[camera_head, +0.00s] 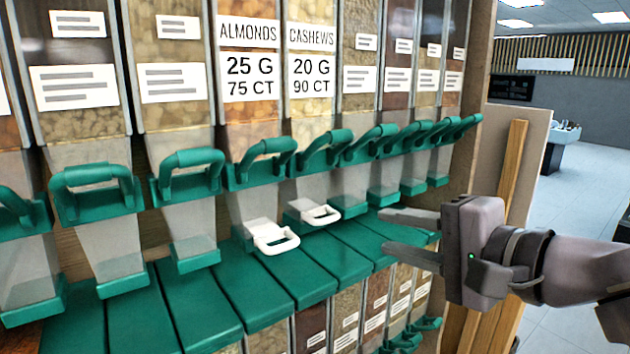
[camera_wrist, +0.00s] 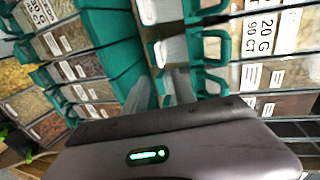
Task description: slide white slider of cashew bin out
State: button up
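The cashew bin (camera_head: 308,105) is clear, with a "CASHEWS 20 G 90 CT" label and a green handle (camera_head: 325,150). In the wrist view the white slider (camera_wrist: 163,52) is ahead of my fingers, partly hidden. My gripper (camera_head: 388,234) is to the right of the slider in the head view, with its fingers pointing left towards it. The fingers are apart, with nothing between them; they also show in the wrist view (camera_wrist: 163,88). A clear gap separates them from the slider.
The almond bin (camera_head: 250,90) stands left of the cashew bin, with its own white slider (camera_head: 274,238). Several other bins with green handles line the wall. Green lids (camera_head: 290,275) of a lower row lie under the chutes. Open floor (camera_head: 575,230) shows at right.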

aim_at(330, 221)
jog(key=p+x, duration=0.1)
jog(key=x, duration=1.4)
jog(key=shift+w+a+f+p, duration=0.15)
jog(key=shift+a+f+p, duration=0.05)
jog(key=shift+a+p, duration=0.15)
jog(key=shift+d, duration=0.1)
jog(key=shift+c, duration=0.4)
grip_shut()
